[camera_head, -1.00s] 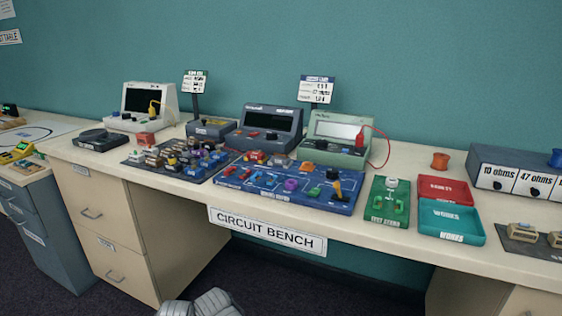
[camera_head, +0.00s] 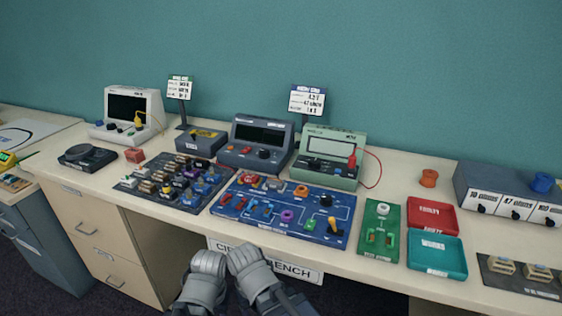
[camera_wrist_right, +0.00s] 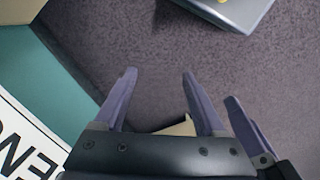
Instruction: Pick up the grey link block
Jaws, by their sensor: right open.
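I cannot single out the grey link block. Several small blocks, some brown, dark or blue, crowd the dark mat (camera_head: 131,185) left of the blue circuit board (camera_head: 275,228), and they are too small to tell apart. My two grey arms show at the bottom edge of the head view, in front of the bench and apart from the blocks. My right gripper (camera_wrist_right: 158,73) is open and empty in the right wrist view, above the floor. A further purple finger beside it may belong to my left gripper; its jaw state is unclear.
A green board (camera_head: 381,246), a red tray (camera_head: 413,226) and a teal tray (camera_head: 420,267) stand right of the circuit board. Instruments line the back, including a green meter (camera_head: 334,180). The bench's front edge carries a sign (camera_head: 294,274).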

